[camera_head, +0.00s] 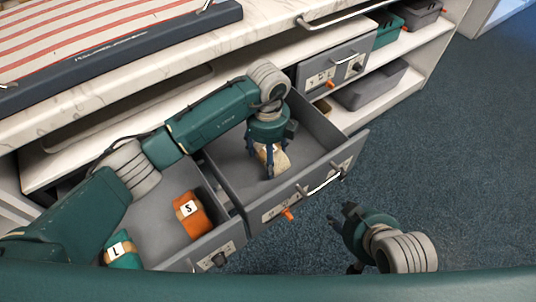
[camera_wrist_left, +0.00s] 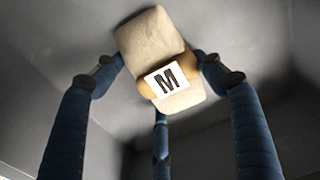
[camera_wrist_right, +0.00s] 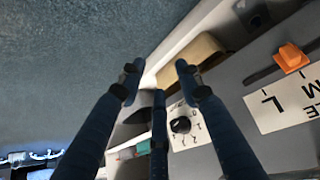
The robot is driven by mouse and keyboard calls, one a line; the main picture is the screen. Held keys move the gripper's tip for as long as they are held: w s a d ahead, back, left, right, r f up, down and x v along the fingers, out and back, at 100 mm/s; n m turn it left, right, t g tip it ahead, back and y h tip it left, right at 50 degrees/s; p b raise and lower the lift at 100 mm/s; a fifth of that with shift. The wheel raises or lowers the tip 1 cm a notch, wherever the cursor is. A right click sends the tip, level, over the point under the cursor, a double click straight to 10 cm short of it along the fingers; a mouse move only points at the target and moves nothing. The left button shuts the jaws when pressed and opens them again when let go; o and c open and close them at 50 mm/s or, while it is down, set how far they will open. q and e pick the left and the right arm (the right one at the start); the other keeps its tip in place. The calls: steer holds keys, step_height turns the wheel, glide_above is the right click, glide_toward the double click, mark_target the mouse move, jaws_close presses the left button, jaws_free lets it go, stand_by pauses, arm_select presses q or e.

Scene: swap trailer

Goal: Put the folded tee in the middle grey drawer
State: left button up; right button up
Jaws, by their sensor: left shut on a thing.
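The folded tee (camera_head: 272,158) is beige with a band and a white M label; it also shows in the left wrist view (camera_wrist_left: 160,50). My left gripper (camera_head: 268,165) is shut on it, fingers around its sides, inside the open middle grey drawer (camera_head: 228,165). The tee is low in the drawer; I cannot tell whether it touches the floor. The drawer is pulled out, with a bar handle and an orange slider on its front. My right gripper (camera_head: 345,237) is open and empty in front of the drawer; its spread fingers show in the right wrist view (camera_wrist_right: 158,75).
Another open drawer (camera_head: 165,225) on the left holds an orange S bundle (camera_head: 190,214) and a green L bundle (camera_head: 122,252). A third grey drawer (camera_head: 335,72) sits under the marble counter (camera_head: 265,35). Shelves with bins stand at the back right. Blue carpet (camera_head: 440,150) is clear at right.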

arm_select(q)
steer(key=o, duration=1.3)
steer(key=shift+c, duration=0.2)
steer(key=shift+r, duration=0.15)
arm_select(e)
steer(key=shift+s, duration=0.1)
arm_select(q)
step_height(320, 180, up, 5)
steer(key=shift+f+p, duration=0.2)
steer(key=shift+p, duration=0.5)
step_height(320, 180, up, 7)
steer(key=p, duration=0.1)
steer(key=shift+r, duration=0.2)
arm_select(e)
steer(key=s+d+g, duration=0.2)
steer(key=s+g, duration=0.1)
steer(key=s, duration=0.4)
steer(key=shift+f+h, duration=0.3)
steer(key=shift+h, duration=0.1)
